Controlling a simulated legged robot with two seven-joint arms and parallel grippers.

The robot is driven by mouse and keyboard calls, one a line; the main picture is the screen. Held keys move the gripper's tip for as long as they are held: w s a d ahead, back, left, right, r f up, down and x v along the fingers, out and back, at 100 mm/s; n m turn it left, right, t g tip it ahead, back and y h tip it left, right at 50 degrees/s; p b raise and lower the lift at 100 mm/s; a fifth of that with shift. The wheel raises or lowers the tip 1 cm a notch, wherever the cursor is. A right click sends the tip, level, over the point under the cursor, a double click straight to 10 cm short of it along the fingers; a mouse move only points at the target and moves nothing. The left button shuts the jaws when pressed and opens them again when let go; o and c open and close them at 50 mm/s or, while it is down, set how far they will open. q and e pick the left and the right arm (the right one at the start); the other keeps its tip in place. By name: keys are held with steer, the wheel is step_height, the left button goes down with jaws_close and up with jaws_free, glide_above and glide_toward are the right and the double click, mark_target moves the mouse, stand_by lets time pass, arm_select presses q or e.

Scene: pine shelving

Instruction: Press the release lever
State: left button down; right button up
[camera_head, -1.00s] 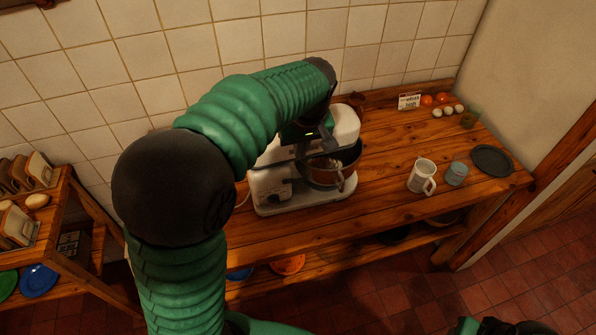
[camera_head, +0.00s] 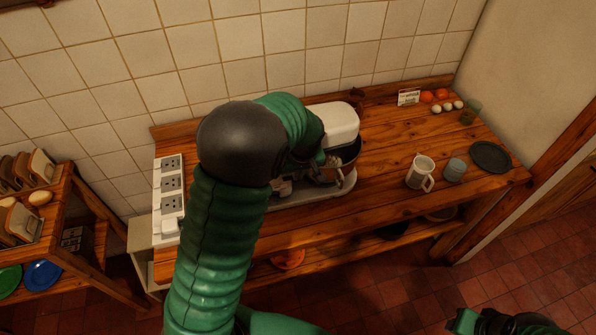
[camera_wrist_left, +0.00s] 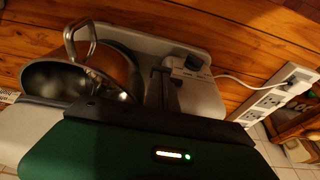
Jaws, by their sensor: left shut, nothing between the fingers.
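The white stand mixer (camera_head: 330,120) stands on the wooden counter, partly hidden by my left arm. Its steel bowl (camera_wrist_left: 80,80) with a loop handle is at the left of the wrist view. A grey knob-like part (camera_wrist_left: 192,63), possibly the release lever, sits on the pale mixer base; I cannot confirm which part is the lever. My left gripper (camera_wrist_left: 163,90) is shut and empty, its dark fingers over the base between bowl and knob. Contact cannot be told. In the head view my wrist hides the fingertips. My right gripper (camera_head: 500,322) is partly visible at the bottom right; its jaws are unclear.
A white socket strip (camera_head: 170,195) lies at the counter's left end; a cord runs to it from the mixer. A bread shelf (camera_head: 75,205) is at the left.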

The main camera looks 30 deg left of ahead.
arm_select(q)
steer(key=shift+d, duration=0.25)
